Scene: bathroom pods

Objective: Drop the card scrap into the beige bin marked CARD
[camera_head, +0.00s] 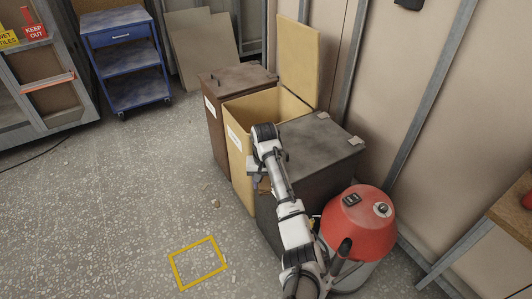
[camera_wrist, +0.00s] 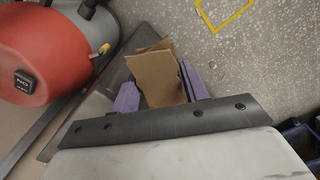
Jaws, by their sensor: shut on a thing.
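The beige bin (camera_head: 238,165) stands in the middle of a row of three. Its lid (camera_head: 298,62) is up and its top is open; its white label is too small to read. My gripper (camera_head: 258,178) hangs in front of the beige bin and the dark bin, lower than the open rim. In the wrist view my gripper (camera_wrist: 161,92) has its purple fingers shut on the card scrap (camera_wrist: 154,72), a folded brown piece. A bit of the scrap shows in the head view (camera_head: 265,186). The bin's inside bottom is hidden.
A brown bin (camera_head: 220,120) with its lid shut stands left of the beige one, a dark grey lidded bin (camera_head: 315,142) right of it. A red vacuum (camera_head: 357,222) stands close to my arm. The floor around the yellow square (camera_head: 198,263) is mostly clear.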

